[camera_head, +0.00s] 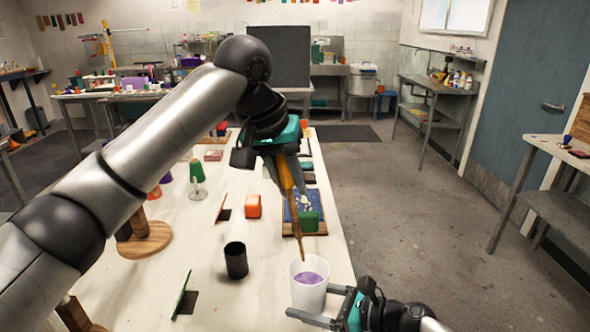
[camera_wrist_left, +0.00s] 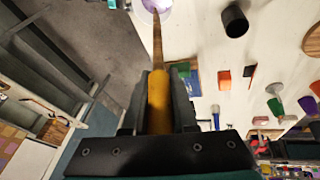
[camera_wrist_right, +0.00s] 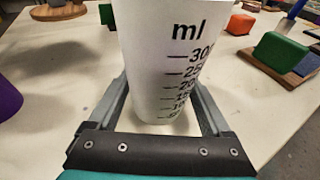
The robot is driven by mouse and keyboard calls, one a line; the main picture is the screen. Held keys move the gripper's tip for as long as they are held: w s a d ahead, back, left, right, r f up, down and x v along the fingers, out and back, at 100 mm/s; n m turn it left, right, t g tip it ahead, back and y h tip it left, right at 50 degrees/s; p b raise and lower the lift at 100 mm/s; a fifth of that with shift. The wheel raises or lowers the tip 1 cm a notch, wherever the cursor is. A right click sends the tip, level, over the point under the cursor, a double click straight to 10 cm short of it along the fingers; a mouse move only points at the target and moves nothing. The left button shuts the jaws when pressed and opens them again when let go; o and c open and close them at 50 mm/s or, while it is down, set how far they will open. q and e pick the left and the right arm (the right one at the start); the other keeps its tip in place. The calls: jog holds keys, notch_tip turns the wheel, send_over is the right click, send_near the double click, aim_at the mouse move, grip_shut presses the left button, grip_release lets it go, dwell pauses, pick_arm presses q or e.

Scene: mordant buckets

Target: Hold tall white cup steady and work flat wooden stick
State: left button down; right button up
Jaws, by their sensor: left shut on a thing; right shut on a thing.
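The tall white cup (camera_head: 308,291) stands near the table's front right edge with purple liquid (camera_head: 308,278) inside. The right wrist view shows its ml scale (camera_wrist_right: 180,70). My right gripper (camera_head: 318,308) is shut on the cup, one finger on each side, low on its wall. The flat wooden stick (camera_head: 298,222) has a yellow-orange handle, also seen in the left wrist view (camera_wrist_left: 159,95). My left gripper (camera_head: 284,165) is shut on this handle above the table. The stick slants down, and its tip is at the cup's mouth; whether it touches the liquid is unclear.
A black cup (camera_head: 236,260) stands left of the white cup. Behind are an orange block (camera_head: 253,206), a green block (camera_head: 308,222) on a wooden base and a green goblet-like item (camera_head: 197,172). A green upright card (camera_head: 183,292) stands at the front left.

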aim_at(295, 228)
pick_arm(q)
jog(key=shift+s+d+f, duration=0.15)
jog(key=shift+d+f, duration=0.1)
jog(key=shift+f, duration=1.55)
jog(key=shift+s+d+f, duration=0.15)
jog(key=shift+d+f, duration=0.1)
jog(key=shift+f, duration=1.55)
jog(key=shift+s+d+f, duration=0.15)
jog(key=shift+d+f, duration=0.1)
jog(key=shift+f, duration=1.55)
